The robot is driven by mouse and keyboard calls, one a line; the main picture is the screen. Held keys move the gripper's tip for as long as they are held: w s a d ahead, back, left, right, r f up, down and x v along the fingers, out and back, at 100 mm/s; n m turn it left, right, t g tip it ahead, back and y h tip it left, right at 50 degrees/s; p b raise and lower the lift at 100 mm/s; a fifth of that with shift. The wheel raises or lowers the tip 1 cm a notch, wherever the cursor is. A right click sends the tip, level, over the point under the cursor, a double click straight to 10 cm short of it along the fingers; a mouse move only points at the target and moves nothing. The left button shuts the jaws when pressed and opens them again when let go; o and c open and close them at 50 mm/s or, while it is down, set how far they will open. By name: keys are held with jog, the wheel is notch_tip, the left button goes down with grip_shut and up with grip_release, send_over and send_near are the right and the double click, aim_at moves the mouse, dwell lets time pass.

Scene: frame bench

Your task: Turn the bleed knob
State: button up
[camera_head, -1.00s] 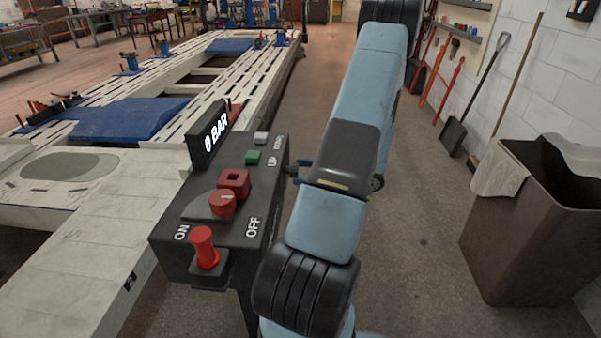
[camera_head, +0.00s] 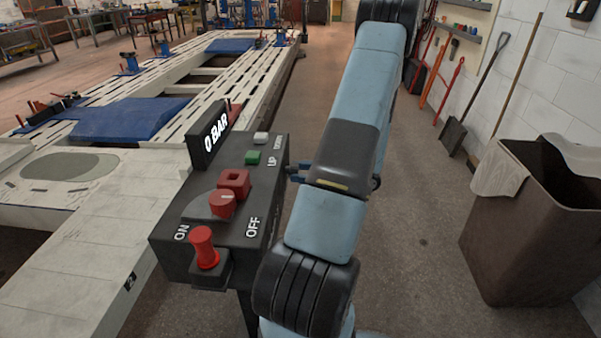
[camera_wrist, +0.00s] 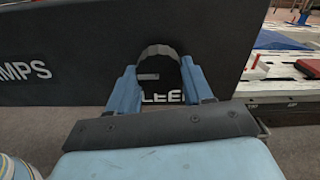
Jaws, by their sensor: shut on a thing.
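The bleed knob (camera_wrist: 158,52) is a dark round knob with a grey ridged rim on the side face of the black control box (camera_wrist: 60,60) in the wrist view. Part of a white label shows between my fingers, partly hidden. My gripper (camera_wrist: 161,75) has one blue finger on each side of the knob and is shut on it. In the head view my gripper (camera_head: 296,172) reaches the right side of the control box (camera_head: 200,275); the knob itself is hidden there.
The box top carries a display (camera_head: 212,138) reading 0 BAR, a red rotary switch (camera_head: 222,204) by ON and OFF, a red plunger (camera_head: 205,248) and a green button (camera_head: 253,158). The pale frame bench (camera_head: 85,255) lies left; a brown bin (camera_head: 520,235) stands right.

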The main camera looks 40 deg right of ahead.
jog(key=shift+m, duration=0.5)
jog(key=shift+c, duration=0.2)
jog(key=o, duration=1)
jog(key=shift+o, duration=0.2)
jog(key=shift+s, duration=0.1)
jog(key=v, duration=1.3)
jog(key=shift+s+d, duration=0.25)
